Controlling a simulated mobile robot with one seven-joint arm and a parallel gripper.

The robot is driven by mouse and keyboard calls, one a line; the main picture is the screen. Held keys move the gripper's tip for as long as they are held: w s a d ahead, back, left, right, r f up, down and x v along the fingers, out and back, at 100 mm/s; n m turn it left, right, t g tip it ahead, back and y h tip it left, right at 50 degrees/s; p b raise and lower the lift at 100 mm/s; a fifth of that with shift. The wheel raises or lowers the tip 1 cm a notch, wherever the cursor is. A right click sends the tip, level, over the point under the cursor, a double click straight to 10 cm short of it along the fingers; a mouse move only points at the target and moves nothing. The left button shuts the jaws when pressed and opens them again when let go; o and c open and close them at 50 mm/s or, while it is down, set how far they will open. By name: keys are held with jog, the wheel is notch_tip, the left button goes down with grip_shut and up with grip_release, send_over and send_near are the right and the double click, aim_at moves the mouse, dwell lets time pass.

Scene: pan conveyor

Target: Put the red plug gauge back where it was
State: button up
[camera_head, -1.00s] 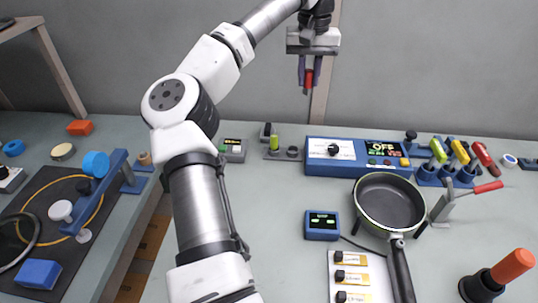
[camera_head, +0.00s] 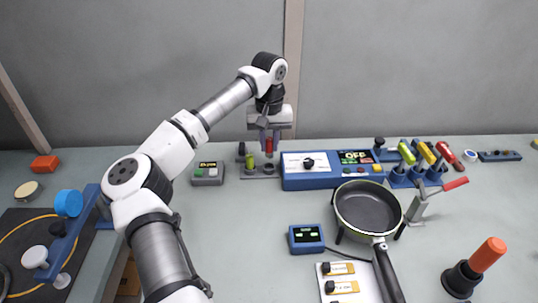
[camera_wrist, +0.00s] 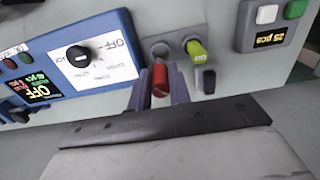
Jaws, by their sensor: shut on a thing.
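My gripper (camera_head: 269,143) is shut on the red plug gauge (camera_head: 268,146), whose red body shows between the two fingers in the head view. In the wrist view the red gauge (camera_wrist: 160,79) sits between the fingers, its lower end hidden. The grey gauge holder (camera_head: 259,174) stands at the back of the bench, below the gripper. The green plug gauge (camera_head: 250,161) stands upright in it, to the left of the red one. In the wrist view an empty round socket (camera_wrist: 160,49) shows beside the green gauge (camera_wrist: 198,51). I cannot tell whether the red gauge touches the holder.
A blue control panel (camera_head: 310,183) with a knob and an "OFF" display is close to the right of the holder. A small grey counter box (camera_head: 208,180) is to the left. A pan (camera_head: 367,208) stands on the right half of the bench.

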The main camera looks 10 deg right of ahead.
aim_at(269, 151)
jog(key=shift+f+p, duration=0.4)
jog(key=shift+f, duration=2.3)
jog(key=shift+f, duration=0.2)
jog(key=o, duration=0.9)
jog(key=shift+r, duration=0.15)
notch_tip(269, 151, up, 12)
jog(key=shift+r+b, duration=0.1)
jog(key=shift+b, duration=0.85)
